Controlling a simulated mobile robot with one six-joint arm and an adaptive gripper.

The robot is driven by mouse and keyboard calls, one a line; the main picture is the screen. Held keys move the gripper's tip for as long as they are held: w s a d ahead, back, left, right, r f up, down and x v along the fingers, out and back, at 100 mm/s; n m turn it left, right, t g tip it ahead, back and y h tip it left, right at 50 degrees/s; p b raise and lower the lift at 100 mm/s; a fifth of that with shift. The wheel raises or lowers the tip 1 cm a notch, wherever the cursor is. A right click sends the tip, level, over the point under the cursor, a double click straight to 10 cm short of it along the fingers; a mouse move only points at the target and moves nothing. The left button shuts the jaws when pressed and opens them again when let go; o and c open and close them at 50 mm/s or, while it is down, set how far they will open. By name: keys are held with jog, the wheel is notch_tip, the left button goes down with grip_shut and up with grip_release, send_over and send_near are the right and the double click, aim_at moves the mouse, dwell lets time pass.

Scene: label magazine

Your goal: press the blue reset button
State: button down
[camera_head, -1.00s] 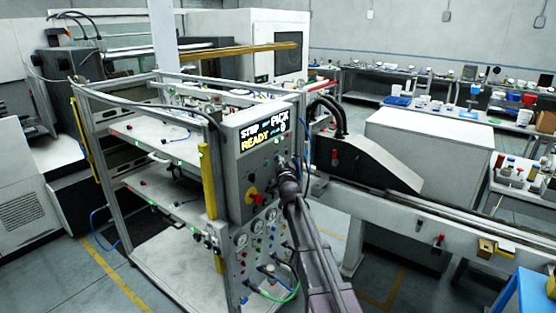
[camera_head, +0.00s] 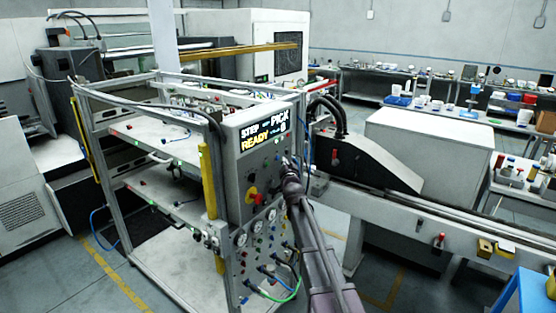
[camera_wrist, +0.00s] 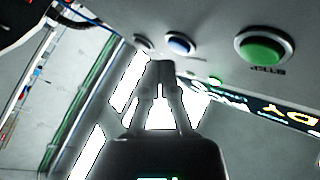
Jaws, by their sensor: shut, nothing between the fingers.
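The blue button (camera_wrist: 180,44) shows in the wrist view on the pale panel, in a metal ring, between a larger green button (camera_wrist: 264,48) and a smaller dark knob or button (camera_wrist: 143,42). My gripper (camera_wrist: 160,66) is shut and empty. In that view its fingertips lie just below and left of the blue button; I cannot tell whether they touch the panel. In the head view my gripper (camera_head: 289,165) is at the right side of the control panel's (camera_head: 230,190) face. The blue button cannot be made out there.
The panel carries a lit display (camera_head: 264,137) reading "READY", a red knob on a yellow plate (camera_head: 252,195), and gauges with hoses low down. A conveyor (camera_head: 420,225) runs to the right of the panel. A blue table (camera_head: 530,295) stands at the lower right.

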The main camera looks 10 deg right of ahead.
jog(key=shift+s, duration=0.1)
jog(key=s+d, duration=0.3)
jog(key=shift+s+d, duration=0.2)
jog(key=shift+d, duration=0.1)
dwell(0.4)
dwell(0.6)
jog(key=s+f+n+g+h, duration=0.2)
jog(key=s+f+g, duration=0.8)
jog(key=s+f, duration=0.65)
jog(key=s+a+f+n+g, duration=0.1)
jog(key=s+f+g, duration=0.1)
jog(key=s, duration=0.6)
jog(key=s+a+f+n+g+y+b, duration=0.1)
jog(key=s+g, duration=0.3)
jog(key=s, duration=0.4)
jog(key=s+a+f+n+g+y, duration=0.1)
jog(key=s+a+f+n+g, duration=0.2)
jog(key=s, duration=0.4)
jog(key=shift+s+f+g, duration=0.15)
jog(key=shift+s+g, duration=0.15)
jog(key=shift+s, duration=0.1)
